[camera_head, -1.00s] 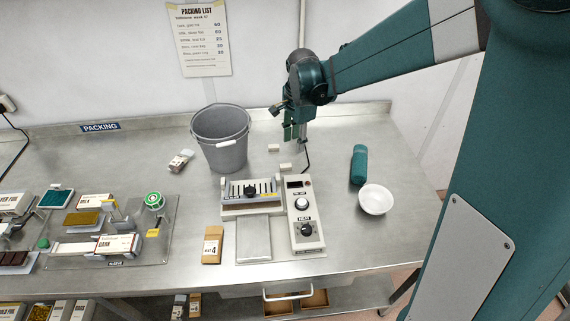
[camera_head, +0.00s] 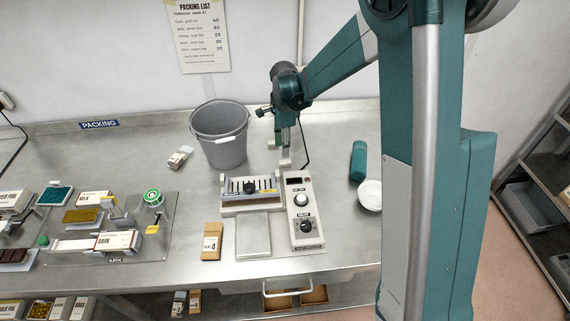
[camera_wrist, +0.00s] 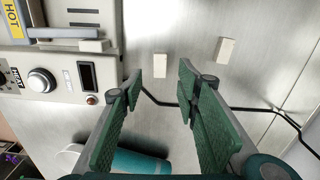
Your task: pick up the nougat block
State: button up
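Two small off-white blocks lie on the steel bench behind the heating unit. The nearer block (camera_head: 285,163) and the farther block (camera_head: 272,146) both show in the head view, partly beside my fingers. In the wrist view they are one block (camera_wrist: 160,65) and another, slightly tilted block (camera_wrist: 225,50), apart from each other. I cannot tell which is the nougat block. My gripper (camera_head: 283,141) is above the bench close to them. In the wrist view my gripper (camera_wrist: 161,82) has its green-padded fingers spread apart, with nothing between the pads.
The heating unit (camera_head: 302,215) stands just in front of the blocks. A grey bucket (camera_head: 219,145) is to their left. A black cable (camera_wrist: 250,109) runs across the bench near the blocks.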

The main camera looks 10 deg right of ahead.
aim_at(284, 161)
jog(key=shift+f, duration=0.15)
jog(key=shift+f, duration=1.2)
jog(key=shift+f, duration=2.6)
jog(key=c, duration=0.8)
